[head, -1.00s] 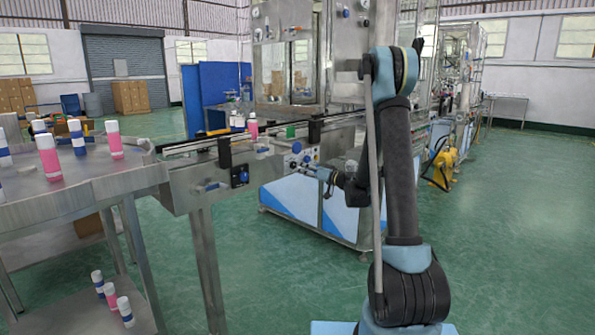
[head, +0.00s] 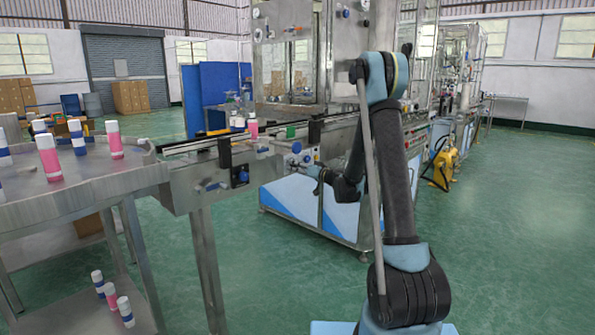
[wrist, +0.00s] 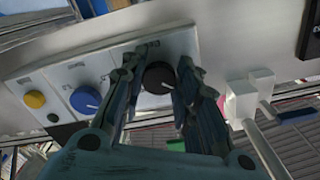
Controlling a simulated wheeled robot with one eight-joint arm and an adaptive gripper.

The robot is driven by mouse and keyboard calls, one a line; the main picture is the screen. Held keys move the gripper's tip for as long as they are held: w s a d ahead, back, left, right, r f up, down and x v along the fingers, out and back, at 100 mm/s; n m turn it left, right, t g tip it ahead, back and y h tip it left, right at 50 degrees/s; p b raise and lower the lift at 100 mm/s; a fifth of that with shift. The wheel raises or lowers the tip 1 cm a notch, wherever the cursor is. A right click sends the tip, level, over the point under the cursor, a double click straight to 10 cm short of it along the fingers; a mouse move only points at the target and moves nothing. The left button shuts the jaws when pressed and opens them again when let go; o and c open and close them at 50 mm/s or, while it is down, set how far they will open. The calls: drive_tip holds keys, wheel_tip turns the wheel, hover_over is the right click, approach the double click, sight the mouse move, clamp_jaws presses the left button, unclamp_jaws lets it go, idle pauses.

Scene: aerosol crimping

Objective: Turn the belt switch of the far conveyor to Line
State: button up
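My gripper (wrist: 160,66) has its two fingers apart, one on each side of a round dark knob (wrist: 159,77) on a pale control panel (wrist: 60,78). I cannot tell whether either finger touches the knob. Left of it on the panel is a blue knob (wrist: 85,99) with a white pointer mark. The labels are too small to read, so I cannot tell which knob is the belt switch or where the dark knob points. In the head view, my gripper (head: 314,172) is at the front of the far machine, just below its small panel (head: 296,159).
A yellow button (wrist: 35,99) sits at the panel's left end. White blocks (wrist: 250,91) stick out close to the right finger. In the head view, a round table (head: 85,190) with bottles and a box with a blue knob (head: 239,177) stand left. Green floor (head: 500,230) is open at right.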

drive_tip(key=shift+d, duration=0.1)
drive_tip(key=shift+m, duration=0.4)
drive_tip(key=m, duration=0.9)
drive_tip(key=shift+r, duration=0.1)
idle(0.4)
